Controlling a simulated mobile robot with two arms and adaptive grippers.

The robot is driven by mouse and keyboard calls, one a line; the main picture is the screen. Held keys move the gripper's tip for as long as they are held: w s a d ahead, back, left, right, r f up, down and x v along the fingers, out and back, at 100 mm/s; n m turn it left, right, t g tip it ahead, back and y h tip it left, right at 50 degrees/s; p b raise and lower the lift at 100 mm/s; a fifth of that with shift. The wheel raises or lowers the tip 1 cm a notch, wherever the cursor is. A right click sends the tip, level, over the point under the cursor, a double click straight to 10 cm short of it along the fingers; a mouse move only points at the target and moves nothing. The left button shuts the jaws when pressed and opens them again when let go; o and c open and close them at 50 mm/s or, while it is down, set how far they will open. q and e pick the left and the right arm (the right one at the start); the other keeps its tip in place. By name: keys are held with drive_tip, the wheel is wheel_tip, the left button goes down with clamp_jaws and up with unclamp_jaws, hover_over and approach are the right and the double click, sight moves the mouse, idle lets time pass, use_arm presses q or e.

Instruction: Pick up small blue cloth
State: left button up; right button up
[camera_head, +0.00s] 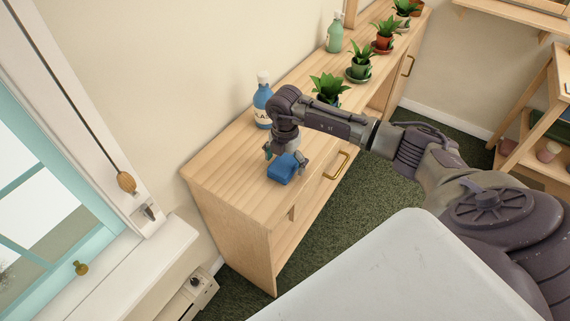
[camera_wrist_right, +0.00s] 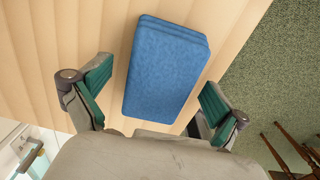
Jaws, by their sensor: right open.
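The small blue cloth (camera_head: 283,168) is folded into a block and lies on top of the wooden cabinet (camera_head: 222,172), near its left end. It also shows in the right wrist view, where the blue cloth (camera_wrist_right: 167,68) lies ahead of and partly between the fingers. My right gripper (camera_head: 286,163) is right over the cloth, with its fingers apart. In the right wrist view the right gripper (camera_wrist_right: 155,95) is open, with one green-padded finger on each side of the cloth and no clear contact. My left gripper is not in view.
A blue bottle (camera_head: 262,103) stands on the cabinet behind my right gripper. Several potted plants (camera_head: 328,88) and a green bottle (camera_head: 334,34) line the cabinet further back. A window (camera_head: 45,190) is at the left. A wooden shelf (camera_head: 545,125) stands at the right.

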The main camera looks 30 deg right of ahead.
sight(287, 163)
drive_tip(key=c, duration=1.2)
drive_tip(key=shift+r, duration=0.15)
drive_tip(key=shift+r, duration=0.25)
drive_tip(key=r, duration=0.2)
drive_tip(key=r+b, duration=0.1)
drive_tip(key=shift+s+d+r, duration=0.1)
drive_tip(key=shift+s+r, duration=0.25)
drive_tip(key=s+r, duration=0.2)
drive_tip(key=s, duration=0.1)
drive_tip(key=s+r+b, duration=0.1)
drive_tip(key=s+r, duration=0.1)
drive_tip(key=s, duration=0.2)
drive_tip(key=s+d+r+b, duration=0.1)
drive_tip(key=s+r, duration=0.1)
drive_tip(key=s, duration=0.2)
drive_tip(key=shift+r, duration=0.3)
drive_tip(key=o, duration=0.5)
drive_tip(key=c, duration=0.4)
